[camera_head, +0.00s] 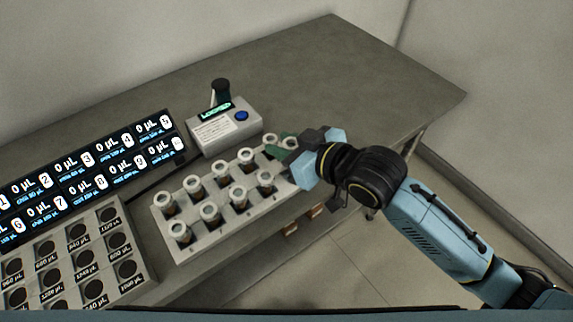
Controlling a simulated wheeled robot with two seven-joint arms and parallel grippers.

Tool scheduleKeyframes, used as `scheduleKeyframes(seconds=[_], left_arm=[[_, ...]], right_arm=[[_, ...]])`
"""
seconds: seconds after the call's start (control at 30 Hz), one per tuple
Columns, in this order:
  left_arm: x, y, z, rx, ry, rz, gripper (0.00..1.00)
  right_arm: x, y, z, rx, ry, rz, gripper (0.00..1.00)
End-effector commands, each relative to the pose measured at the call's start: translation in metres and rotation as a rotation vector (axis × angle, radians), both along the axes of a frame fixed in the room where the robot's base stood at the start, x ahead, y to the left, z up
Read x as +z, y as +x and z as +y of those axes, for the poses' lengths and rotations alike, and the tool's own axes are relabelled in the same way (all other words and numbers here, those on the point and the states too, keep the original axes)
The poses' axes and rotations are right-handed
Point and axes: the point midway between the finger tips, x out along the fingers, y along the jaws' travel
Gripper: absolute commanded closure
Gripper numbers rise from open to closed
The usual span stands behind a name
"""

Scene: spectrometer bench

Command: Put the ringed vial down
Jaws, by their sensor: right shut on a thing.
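A pale rack (213,238) stands on the grey bench with several vials in it, each with a white ring-like top, such as the near-left vial (180,231). My right gripper (282,152) is at the rack's far right end, shut on a vial (289,142) whose white top shows just beside the fingers. The fingers and wrist hide most of this vial, so I cannot tell whether its base is in a rack hole or above it. Another white vial top (269,139) shows just left of it. My left gripper is not in view.
A grey device (224,128) with a green lit display and a blue button stands behind the rack. A dark display panel (90,165) with numbered volume readouts is at left. A tray of dark round wells (72,258) lies in front of it. The bench's back right (390,85) is clear.

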Motion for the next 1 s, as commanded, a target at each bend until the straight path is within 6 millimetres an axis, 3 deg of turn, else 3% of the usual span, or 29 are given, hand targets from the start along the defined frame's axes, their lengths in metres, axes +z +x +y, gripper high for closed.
scheduleKeyframes(seconds=[0.43, 0.8, 0.83, 0.9, 1.0], left_arm=[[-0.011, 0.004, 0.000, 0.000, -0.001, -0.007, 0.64], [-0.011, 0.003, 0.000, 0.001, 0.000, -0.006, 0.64], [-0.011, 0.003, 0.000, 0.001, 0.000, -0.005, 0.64], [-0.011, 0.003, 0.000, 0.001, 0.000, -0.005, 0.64], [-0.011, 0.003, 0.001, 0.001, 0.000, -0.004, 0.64]], right_arm=[[-0.051, 0.000, -0.001, -0.003, 0.000, 0.001, 0.94], [-0.054, 0.000, -0.001, -0.002, 0.000, 0.000, 0.94], [-0.054, 0.000, -0.001, -0.002, -0.001, -0.001, 0.70], [-0.054, 0.000, 0.000, -0.002, -0.001, -0.001, 0.63], [-0.054, 0.000, 0.000, -0.002, -0.001, -0.001, 0.63]])
